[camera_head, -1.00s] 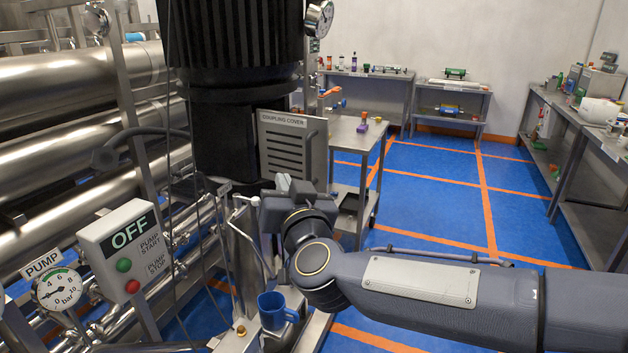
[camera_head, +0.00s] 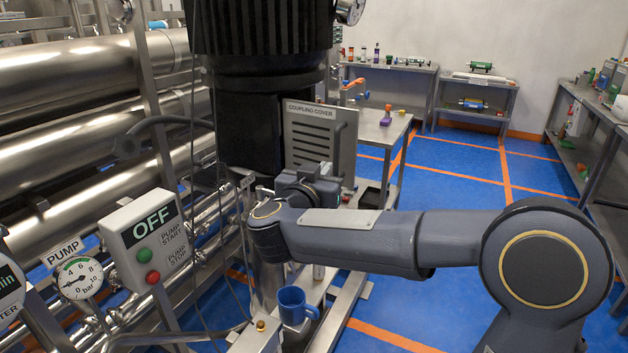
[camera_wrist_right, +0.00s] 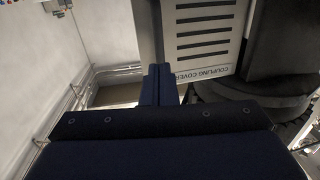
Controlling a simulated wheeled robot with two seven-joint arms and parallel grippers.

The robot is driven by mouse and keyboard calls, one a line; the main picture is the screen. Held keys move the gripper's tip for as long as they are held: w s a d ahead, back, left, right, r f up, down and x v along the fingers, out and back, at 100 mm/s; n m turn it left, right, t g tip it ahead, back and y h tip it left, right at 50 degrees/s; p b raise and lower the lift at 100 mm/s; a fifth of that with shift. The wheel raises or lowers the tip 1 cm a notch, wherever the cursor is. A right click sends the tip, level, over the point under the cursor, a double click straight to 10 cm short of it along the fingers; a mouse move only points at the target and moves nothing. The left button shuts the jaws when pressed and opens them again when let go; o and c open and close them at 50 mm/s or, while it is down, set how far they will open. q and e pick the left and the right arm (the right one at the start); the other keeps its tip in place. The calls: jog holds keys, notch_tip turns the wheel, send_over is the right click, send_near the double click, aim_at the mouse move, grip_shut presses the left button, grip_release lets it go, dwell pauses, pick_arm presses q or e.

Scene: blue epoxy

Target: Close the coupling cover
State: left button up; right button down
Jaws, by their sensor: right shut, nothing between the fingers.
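The coupling cover (camera_head: 312,142) is a slotted grey metal plate with a label along its top. It stands out at an angle from the black pump housing (camera_head: 246,130). The cover shows upside down in the right wrist view (camera_wrist_right: 203,38). My right gripper (camera_head: 325,170) is at the lower right part of the cover in the head view, partly hidden by its own wrist. In the right wrist view its fingers (camera_wrist_right: 159,82) are together and empty, beside the cover's labelled edge. I cannot tell whether they touch it. My left gripper is not in view.
A control box (camera_head: 148,243) reading OFF and a pressure gauge (camera_head: 78,279) stand at the lower left. A blue mug (camera_head: 293,305) is below my right forearm. A steel table (camera_head: 385,128) is behind the cover. Blue floor is clear at the right.

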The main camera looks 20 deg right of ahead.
aim_at(336, 155)
jog(key=x, duration=0.5)
jog(key=shift+w+d, duration=0.1)
jog(key=shift+d, duration=0.1)
